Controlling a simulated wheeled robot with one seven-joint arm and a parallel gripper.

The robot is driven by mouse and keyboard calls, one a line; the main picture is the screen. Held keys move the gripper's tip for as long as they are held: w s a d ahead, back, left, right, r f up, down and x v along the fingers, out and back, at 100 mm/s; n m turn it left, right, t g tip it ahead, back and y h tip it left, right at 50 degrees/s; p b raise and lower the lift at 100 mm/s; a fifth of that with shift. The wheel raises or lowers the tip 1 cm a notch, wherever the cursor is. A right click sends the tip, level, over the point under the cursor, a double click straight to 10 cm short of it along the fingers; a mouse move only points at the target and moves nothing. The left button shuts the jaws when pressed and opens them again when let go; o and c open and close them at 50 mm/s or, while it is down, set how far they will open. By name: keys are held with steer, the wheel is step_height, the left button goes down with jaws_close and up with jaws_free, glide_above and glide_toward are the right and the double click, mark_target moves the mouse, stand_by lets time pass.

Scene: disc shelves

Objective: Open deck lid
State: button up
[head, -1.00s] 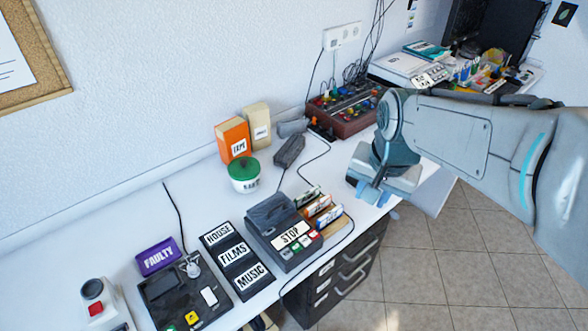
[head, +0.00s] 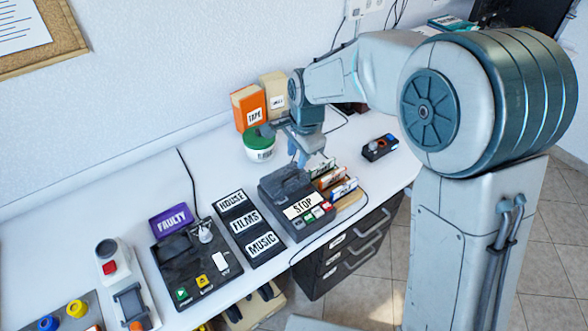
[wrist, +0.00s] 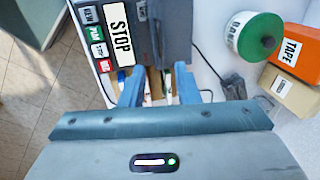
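A second black deck with a green and a yellow button (head: 190,262) stands further left, with a dark panel on top. My gripper (head: 298,160) points down just behind and right of the STOP deck. In the wrist view my gripper (wrist: 156,76) has its blue fingers apart, with slotted cases (wrist: 155,88) below and between them. No contact is clear.
Sorting bins labelled HOUSE, FILMS and MUSIC (head: 247,240) stand between the decks. A purple FAULTY box (head: 171,220), a green-lidded tub (head: 260,152) and an orange TAPE box (head: 249,107) are nearby. Upright cases (head: 338,182) stand right of the STOP deck.

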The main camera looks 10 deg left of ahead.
glide_above(294, 183)
step_height(294, 183, down, 7)
steer(key=shift+f, duration=0.15)
jaws_close()
